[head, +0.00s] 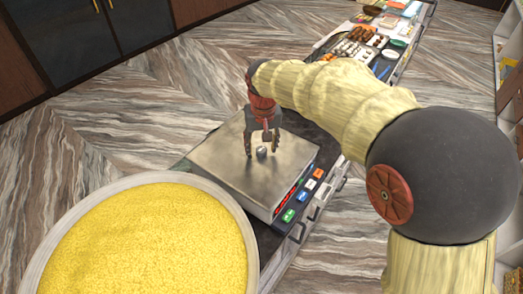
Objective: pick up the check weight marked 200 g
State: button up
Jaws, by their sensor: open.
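A small grey metal weight (262,152) stands on the flat steel pan of a scale (225,160). It is too small in the picture to read any marking on it. My gripper (262,150) is open and points down over the pan. Its two dark fingers appear on either side of the weight, one to the left and one to the right. I cannot tell whether a finger touches the weight.
A large round tub of yellow grains (148,179) stands at the front left, close to the scale. The scale has a red display and coloured buttons (303,197) on its right side. Trays of sweets (362,45) line the counter's far end.

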jog(key=shift+w+f, duration=0.25)
jog(key=shift+f, duration=0.25)
jog(key=shift+s, duration=0.1)
jog(key=shift+r, duration=0.1)
jog(key=shift+c, duration=0.8)
grip_shut()
